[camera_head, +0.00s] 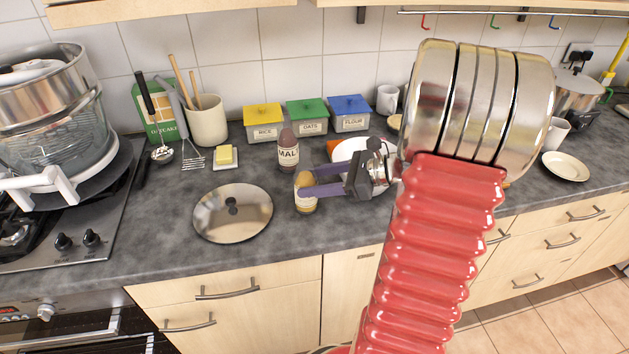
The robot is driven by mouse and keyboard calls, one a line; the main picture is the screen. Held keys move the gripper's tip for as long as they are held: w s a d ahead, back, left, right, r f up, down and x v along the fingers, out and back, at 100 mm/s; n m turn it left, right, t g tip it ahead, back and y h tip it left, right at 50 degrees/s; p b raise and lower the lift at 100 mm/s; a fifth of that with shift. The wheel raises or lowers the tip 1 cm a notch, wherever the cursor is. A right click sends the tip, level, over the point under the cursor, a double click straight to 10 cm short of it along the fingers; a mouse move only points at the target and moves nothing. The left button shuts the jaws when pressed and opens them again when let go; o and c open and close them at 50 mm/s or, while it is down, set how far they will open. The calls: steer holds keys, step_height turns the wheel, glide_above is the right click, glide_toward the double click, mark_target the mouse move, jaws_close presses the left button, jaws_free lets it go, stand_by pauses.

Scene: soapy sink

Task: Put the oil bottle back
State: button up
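A small bottle with a yellowish top and a pale label (305,201), which looks like the oil bottle, is upright at the counter's middle, near the front. My gripper (308,183) reaches it from the right with two purple fingers. One finger passes in front of the bottle and the other lies behind its top, so the bottle is between them. I cannot tell whether the fingers press on it. Its base appears to be at the counter, and my red arm fills the right centre.
A dark bottle marked MAL (288,153) stands just behind. A round metal lid (233,213) lies to the left. Yellow (264,124), green (307,120) and blue (349,114) lidded canisters line the wall. A white plate (357,149) is partly hidden behind my gripper.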

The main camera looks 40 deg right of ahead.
steer(key=o, duration=0.4)
steer(key=shift+c, duration=0.2)
steer(key=v, duration=1.2)
stand_by(0.4)
steer(key=s+a+r+n+g+h, duration=0.1)
steer(key=s+a+n+h, duration=0.1)
steer(key=a+n, duration=0.7)
steer(key=s+a+r+n+g+h, duration=0.1)
steer(key=s+a+n+g+h, duration=0.1)
steer(key=a+n, duration=0.8)
steer(key=s+a+r+n+g+h, duration=0.1)
steer(key=a+n+h, duration=0.3)
steer(key=a+n, duration=0.5)
steer(key=shift+s+a+g, duration=0.45)
steer(key=shift+a+g, duration=0.05)
steer(key=shift+a, duration=0.6)
